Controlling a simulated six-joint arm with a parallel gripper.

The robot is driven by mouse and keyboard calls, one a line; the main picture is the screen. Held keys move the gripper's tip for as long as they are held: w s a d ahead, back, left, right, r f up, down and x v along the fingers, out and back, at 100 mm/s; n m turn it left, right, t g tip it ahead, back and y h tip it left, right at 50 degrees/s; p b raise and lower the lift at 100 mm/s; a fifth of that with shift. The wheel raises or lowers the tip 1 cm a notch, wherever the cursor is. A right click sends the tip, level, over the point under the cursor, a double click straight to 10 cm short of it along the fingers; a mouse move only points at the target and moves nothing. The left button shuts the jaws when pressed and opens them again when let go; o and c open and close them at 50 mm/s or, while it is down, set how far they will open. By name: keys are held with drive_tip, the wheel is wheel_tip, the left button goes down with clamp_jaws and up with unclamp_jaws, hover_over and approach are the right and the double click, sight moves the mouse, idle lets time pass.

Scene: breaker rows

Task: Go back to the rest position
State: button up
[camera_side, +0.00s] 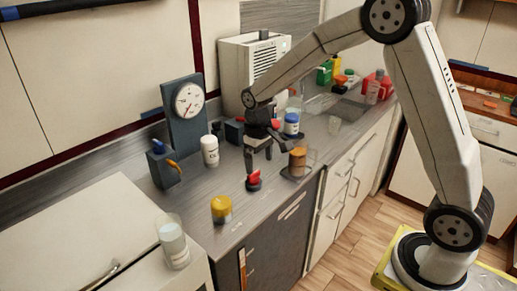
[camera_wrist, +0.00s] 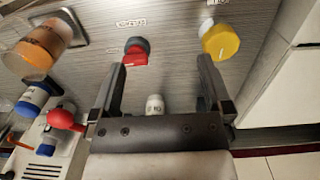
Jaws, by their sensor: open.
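My gripper (camera_side: 265,158) hangs over the grey counter in the side view, jaws pointing down, above and behind a red-topped knob (camera_side: 254,180). In the wrist view my gripper (camera_wrist: 161,68) has its two fingers spread wide with nothing held between them.
An orange jar (camera_side: 298,160) and a blue-lidded jar (camera_side: 291,123) stand right of my gripper. A pale cabinet (camera_side: 265,55) stands behind.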

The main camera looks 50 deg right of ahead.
drive_tip(key=s+a+t, duration=0.3)
drive_tip(key=s, duration=1.3)
drive_tip(key=shift+f, duration=0.4)
